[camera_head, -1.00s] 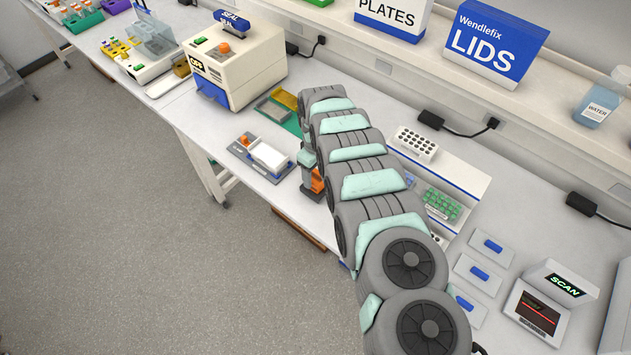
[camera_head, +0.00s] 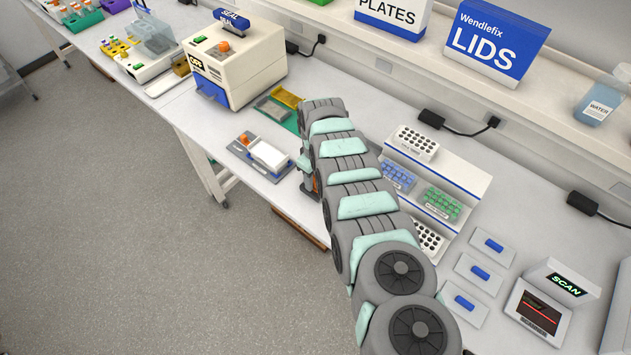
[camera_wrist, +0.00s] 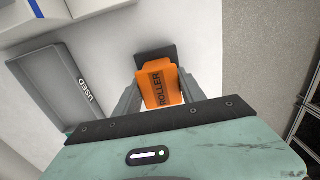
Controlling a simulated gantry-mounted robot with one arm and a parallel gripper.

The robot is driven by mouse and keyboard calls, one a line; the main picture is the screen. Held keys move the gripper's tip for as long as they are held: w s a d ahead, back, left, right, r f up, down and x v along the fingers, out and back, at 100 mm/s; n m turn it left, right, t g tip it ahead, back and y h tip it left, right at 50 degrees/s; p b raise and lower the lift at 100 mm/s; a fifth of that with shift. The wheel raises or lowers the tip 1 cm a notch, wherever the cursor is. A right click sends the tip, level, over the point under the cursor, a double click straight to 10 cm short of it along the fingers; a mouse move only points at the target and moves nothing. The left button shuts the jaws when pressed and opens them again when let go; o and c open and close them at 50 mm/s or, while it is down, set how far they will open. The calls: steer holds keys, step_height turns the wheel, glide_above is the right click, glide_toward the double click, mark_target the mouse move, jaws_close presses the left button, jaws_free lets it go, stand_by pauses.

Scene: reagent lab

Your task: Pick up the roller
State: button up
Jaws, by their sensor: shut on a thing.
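The orange roller (camera_wrist: 160,85), marked ROLLER, shows in the wrist view between the two fingers of my gripper (camera_wrist: 158,98), which is shut on it. A dark part (camera_wrist: 155,54) shows just beyond its orange face. In the head view my arm hides most of the gripper. Only a small orange bit of the roller (camera_head: 316,184) shows at the arm's left side, above the bench near its front edge. I cannot tell whether the roller touches the bench.
A grey tray marked USED (camera_wrist: 45,85) lies left of the roller in the wrist view. A grey tray with a white plate (camera_head: 268,156) sits left of my arm. A stepped rack (camera_head: 465,176) stands right of it. The sealer (camera_head: 235,68) is further back.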

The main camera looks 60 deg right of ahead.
jaws_close()
step_height(320, 180, up, 20)
steer(key=p, duration=0.4)
stand_by(0.5)
